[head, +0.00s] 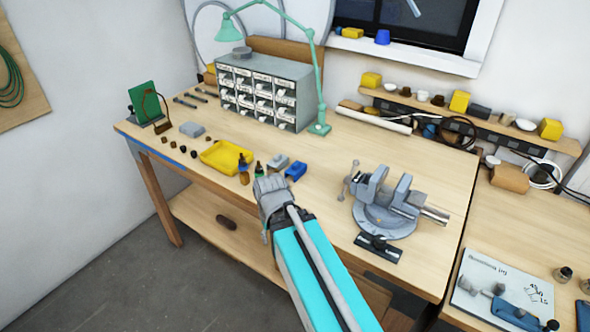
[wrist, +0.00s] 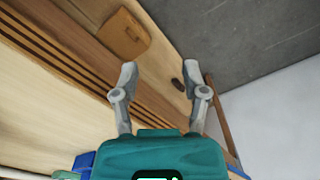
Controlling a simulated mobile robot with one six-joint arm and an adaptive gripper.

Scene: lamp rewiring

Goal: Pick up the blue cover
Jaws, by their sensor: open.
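A small blue block-like piece (head: 295,171), which may be the blue cover, lies on the workbench beside a grey piece (head: 278,162). Other blue things are a cup-like piece (head: 382,37) on the window sill and a piece (head: 515,313) on the right-hand mat. I cannot tell for certain which one is the cover. My gripper (head: 270,184) is at the bench's front edge, just left of and nearer than the blue block, apart from it. In the wrist view, its fingers (wrist: 159,75) are spread with nothing between them. Something blue (wrist: 84,161) shows at the lower left there.
A vise (head: 385,212) stands on the bench to the right of my gripper. Small bottles (head: 244,168) and a yellow tray (head: 226,156) are close on the left. A drawer cabinet (head: 262,92) and a green lamp (head: 318,80) stand behind.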

